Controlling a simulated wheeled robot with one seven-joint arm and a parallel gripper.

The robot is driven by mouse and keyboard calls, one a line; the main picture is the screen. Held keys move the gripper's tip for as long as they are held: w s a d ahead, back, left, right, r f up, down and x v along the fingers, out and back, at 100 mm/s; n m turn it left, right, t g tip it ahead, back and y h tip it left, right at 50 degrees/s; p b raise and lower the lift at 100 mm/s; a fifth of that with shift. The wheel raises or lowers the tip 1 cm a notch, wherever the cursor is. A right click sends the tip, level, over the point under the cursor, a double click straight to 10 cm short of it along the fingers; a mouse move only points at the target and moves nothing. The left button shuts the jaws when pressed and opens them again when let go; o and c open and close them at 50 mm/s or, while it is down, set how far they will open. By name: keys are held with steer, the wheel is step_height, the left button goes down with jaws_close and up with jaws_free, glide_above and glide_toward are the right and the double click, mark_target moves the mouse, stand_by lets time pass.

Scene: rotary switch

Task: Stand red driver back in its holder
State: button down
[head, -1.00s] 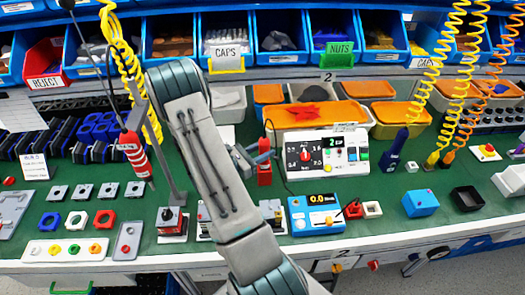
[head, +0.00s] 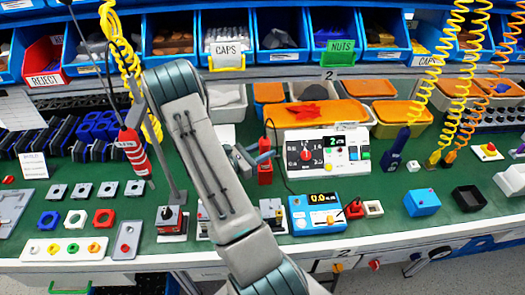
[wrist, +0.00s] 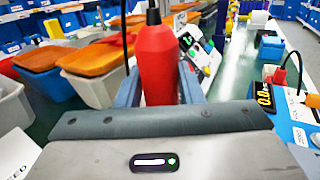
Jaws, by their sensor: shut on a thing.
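The red driver (head: 265,174) is upright in my gripper (head: 253,160), just left of the white control box on the green bench. In the wrist view the red driver (wrist: 158,62) fills the space between the two blue-grey fingers of my gripper (wrist: 160,88), which is shut on it. A dark cord or tip rises from its top. My arm and gripper body hide part of the bench around its lower end, and I cannot tell how close that end is to the bench top. I cannot make out its holder for certain.
The white control box (head: 327,152) and blue meter (head: 316,214) stand close on the right. A blue driver (head: 396,147) stands further right under coiled cords. Orange-lidded bins (head: 316,113) are behind. A red-and-white tool (head: 134,152) hangs at left.

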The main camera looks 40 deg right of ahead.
steer(key=shift+f, duration=0.1)
steer(key=c, duration=0.9)
jaws_free()
